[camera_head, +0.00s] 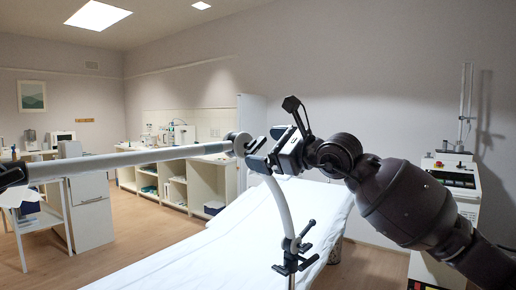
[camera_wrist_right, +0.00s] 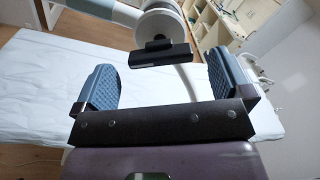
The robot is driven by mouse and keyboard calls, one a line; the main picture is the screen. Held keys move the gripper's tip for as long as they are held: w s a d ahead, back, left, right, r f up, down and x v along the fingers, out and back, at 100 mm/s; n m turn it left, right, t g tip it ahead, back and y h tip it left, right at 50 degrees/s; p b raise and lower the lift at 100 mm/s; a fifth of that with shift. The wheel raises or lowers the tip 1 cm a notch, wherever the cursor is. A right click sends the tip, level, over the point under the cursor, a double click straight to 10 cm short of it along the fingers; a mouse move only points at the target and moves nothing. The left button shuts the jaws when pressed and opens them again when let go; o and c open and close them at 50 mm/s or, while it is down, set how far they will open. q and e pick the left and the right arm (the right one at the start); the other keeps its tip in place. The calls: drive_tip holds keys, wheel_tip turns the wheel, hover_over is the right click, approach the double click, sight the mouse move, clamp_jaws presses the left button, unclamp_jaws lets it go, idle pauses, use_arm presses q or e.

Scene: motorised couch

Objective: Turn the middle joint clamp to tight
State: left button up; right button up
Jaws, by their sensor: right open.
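The middle joint clamp (camera_head: 239,143) is a round pale joint where a straight grey tube (camera_head: 130,160) meets a curved post (camera_head: 281,205). In the right wrist view the joint (camera_wrist_right: 161,26) carries a black bar-shaped handle (camera_wrist_right: 160,54). My right gripper (camera_head: 264,150) is beside the joint in the head view. In the wrist view its two blue ribbed fingers (camera_wrist_right: 161,78) are wide apart, with the handle just beyond and between them, not visibly gripped. The gripper partly hides the joint's right side in the head view. My left gripper does not show clearly.
The couch (camera_head: 225,240) with its white cover lies below. A lower black clamp (camera_head: 294,254) with handles holds the post near the couch edge. A dark fitting (camera_head: 12,175) is at the tube's left end. A machine (camera_head: 452,180) stands at right; shelves (camera_head: 175,185) line the back wall.

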drive_tip(key=v, duration=0.7)
drive_tip(key=shift+s+d, duration=0.2)
drive_tip(key=shift+s, duration=0.05)
